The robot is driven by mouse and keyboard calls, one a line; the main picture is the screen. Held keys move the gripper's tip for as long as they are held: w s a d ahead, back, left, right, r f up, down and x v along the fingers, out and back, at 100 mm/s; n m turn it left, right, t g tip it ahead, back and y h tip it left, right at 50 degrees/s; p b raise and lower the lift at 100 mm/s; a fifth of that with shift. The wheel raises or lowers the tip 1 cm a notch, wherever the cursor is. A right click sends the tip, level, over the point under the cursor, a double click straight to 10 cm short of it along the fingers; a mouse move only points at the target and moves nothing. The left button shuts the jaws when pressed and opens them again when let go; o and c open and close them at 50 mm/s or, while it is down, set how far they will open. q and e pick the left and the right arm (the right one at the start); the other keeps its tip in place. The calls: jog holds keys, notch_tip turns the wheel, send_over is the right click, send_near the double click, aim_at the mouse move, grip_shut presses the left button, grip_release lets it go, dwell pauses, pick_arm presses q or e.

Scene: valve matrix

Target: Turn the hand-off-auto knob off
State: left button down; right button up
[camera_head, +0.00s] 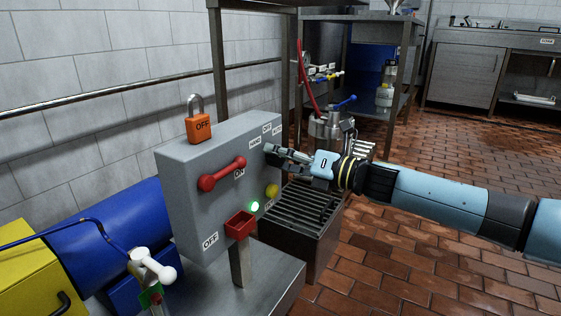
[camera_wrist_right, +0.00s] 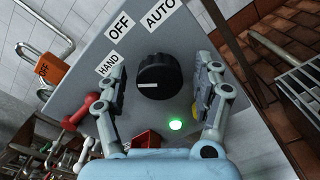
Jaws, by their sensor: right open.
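The hand-off-auto knob (camera_wrist_right: 158,77) is black and round, on the grey panel, in the right wrist view. Its white pointer line lies on its left side, toward the HAND label (camera_wrist_right: 108,64). My right gripper (camera_wrist_right: 163,80) is open, one finger on each side of the knob, with gaps showing. My left gripper is not in view.
The grey control box (camera_head: 185,180) carries a red lever (camera_head: 222,174), a lit green lamp (camera_head: 254,206), a yellow button (camera_head: 272,191) and a red part (camera_head: 240,225). An orange padlock (camera_head: 199,125) stands on top. A grated stand (camera_head: 295,215) is close on the right.

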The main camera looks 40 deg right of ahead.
jog(key=shift+w+a, duration=0.1)
jog(key=shift+w, duration=0.1)
jog(key=shift+c, duration=0.3)
jog(key=c, duration=1.1)
